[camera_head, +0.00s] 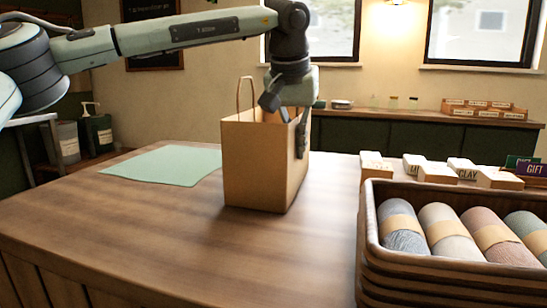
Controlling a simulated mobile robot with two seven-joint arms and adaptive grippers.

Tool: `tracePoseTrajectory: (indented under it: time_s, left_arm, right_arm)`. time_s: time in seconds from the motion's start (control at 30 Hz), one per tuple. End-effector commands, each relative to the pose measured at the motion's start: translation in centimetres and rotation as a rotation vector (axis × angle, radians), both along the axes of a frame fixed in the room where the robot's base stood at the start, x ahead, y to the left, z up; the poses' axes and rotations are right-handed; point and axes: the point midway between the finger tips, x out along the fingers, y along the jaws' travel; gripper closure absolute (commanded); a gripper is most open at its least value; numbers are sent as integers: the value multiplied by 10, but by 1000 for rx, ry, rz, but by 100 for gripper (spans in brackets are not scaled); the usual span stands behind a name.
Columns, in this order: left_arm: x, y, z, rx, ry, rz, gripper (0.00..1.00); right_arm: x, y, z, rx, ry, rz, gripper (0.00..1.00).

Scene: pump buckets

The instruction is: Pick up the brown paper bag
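The brown paper bag (254,165) stands upright on the wooden counter, near the middle of the head view. One looped handle (245,92) rises from its left part. My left gripper (286,125) points down over the bag's right part. Its two fingers show apart, one near the bag's top opening and one lower, against or in front of the right side. The gripper hides part of the rim and any handle there. Whether the fingers touch the bag is unclear. My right gripper is not in view.
A dark basket (372,240) of rolled textiles stands at the right front. Small labelled boxes (438,173) are behind it. A pale green mat (165,166) lies left of the bag. The counter's front left is clear.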

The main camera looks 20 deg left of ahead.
Motion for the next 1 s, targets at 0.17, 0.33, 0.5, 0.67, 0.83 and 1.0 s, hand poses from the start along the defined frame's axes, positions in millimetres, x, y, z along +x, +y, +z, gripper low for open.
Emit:
tracePoseTrajectory:
  time_s: [0.17,0.33,0.5,0.67,0.83,1.0]
  left_arm:
    - [0,0,0,0,0,0,100]
    - [0,0,1,0,-1,0,100]
    - [1,0,11,-1,-3,1,100]
    - [1,-1,42,-2,-5,0,100]
    - [0,-1,75,-1,-2,0,100]
    - [0,-1,96,0,-2,-1,100]
  right_arm:
    - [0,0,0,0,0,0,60]
    - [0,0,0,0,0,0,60]
    - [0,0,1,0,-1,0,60]
    - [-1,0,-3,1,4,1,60]
    - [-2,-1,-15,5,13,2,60]
    - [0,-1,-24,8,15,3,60]
